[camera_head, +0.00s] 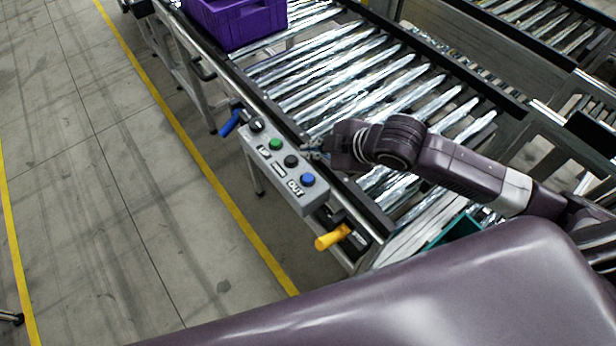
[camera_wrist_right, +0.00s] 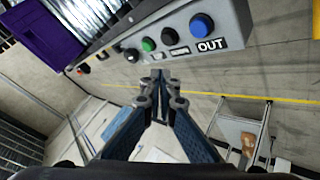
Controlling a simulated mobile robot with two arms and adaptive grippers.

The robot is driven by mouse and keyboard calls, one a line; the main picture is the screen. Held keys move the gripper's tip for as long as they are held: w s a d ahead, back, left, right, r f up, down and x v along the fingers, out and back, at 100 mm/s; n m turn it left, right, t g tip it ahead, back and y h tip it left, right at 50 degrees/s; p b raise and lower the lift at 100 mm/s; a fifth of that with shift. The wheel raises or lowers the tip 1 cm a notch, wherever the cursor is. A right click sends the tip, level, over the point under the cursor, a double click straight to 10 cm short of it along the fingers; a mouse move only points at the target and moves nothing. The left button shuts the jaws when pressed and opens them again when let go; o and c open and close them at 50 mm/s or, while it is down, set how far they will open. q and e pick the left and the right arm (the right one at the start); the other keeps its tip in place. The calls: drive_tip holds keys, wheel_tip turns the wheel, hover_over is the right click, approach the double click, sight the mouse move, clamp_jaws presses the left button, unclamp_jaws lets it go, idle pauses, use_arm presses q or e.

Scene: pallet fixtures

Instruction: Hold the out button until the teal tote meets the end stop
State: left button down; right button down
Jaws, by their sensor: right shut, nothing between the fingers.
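The out button is a blue round button (camera_head: 308,179) at the near end of a grey control box (camera_head: 270,184), beside the label OUT. It also shows in the wrist view (camera_wrist_right: 201,25), unpressed as far as I can tell. My right gripper (camera_head: 311,150) is shut and empty, over the conveyor-side edge of the box, apart from the blue button. In the wrist view its fingertips (camera_wrist_right: 161,76) point below the box's buttons. A teal tote (camera_head: 456,231) shows only as a rim at the near end of the rollers, mostly hidden by my body. I cannot make out the end stop.
The box also carries a green button (camera_head: 275,144), a black button (camera_head: 291,161) and a black knob (camera_head: 256,125). A blue handle (camera_head: 230,122) and a yellow handle (camera_head: 332,237) flank it. A purple tote (camera_head: 236,22) sits up the conveyor (camera_head: 330,70).

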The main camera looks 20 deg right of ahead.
drive_tip(key=b, duration=0.7)
hover_over(310, 179)
wheel_tip(310, 179, down, 6)
drive_tip(key=shift+f, duration=1.05)
drive_tip(key=shift+f, duration=0.15)
drive_tip(key=shift+f, duration=0.25)
